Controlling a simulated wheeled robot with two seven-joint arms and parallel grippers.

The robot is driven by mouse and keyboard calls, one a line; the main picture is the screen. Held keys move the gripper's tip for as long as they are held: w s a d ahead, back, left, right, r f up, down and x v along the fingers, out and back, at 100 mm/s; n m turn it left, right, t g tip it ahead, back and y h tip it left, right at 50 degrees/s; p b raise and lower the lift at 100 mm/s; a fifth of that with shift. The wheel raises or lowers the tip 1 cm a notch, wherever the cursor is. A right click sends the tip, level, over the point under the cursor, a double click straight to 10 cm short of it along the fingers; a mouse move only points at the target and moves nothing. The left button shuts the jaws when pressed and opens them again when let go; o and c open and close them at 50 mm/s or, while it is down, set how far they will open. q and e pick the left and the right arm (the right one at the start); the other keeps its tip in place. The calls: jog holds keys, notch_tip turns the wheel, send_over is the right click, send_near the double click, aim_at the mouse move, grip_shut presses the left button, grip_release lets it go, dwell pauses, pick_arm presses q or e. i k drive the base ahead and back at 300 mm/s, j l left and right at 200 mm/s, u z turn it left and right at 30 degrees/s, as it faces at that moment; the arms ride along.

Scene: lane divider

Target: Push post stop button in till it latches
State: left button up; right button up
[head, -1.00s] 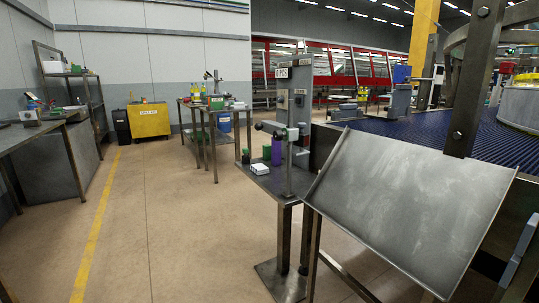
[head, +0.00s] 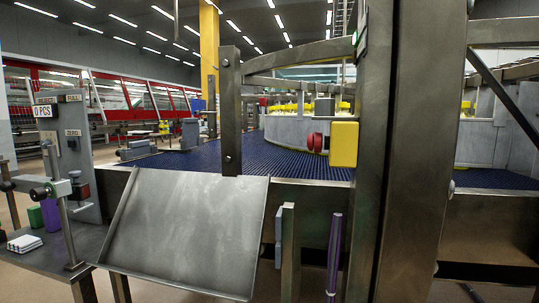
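A yellow box (head: 343,145) is fixed to the left side of a thick grey metal post (head: 410,150) right of the middle in the head view. A red round button (head: 314,143) sticks out from the box's left side. A gap shows between the red head and the yellow box. Nothing touches the button. Neither of my grippers is in view.
A tilted metal tray (head: 185,225) stands in front of a blue conveyor (head: 265,160). A purple rod (head: 334,255) stands upright below the yellow box. A bench with a counter stand (head: 75,150) is at the left. A short metal upright (head: 289,250) stands right of the tray.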

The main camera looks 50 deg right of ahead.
aim_at(310, 140)
jog(key=z, duration=1.95)
jog(key=i+j+z, duration=0.2)
jog(key=j, duration=0.15)
jog(key=i+j+z, duration=0.15)
jog(key=j, duration=0.25)
jog(key=j+z, duration=0.2)
jog(key=j, duration=0.2)
jog(key=i, duration=0.05)
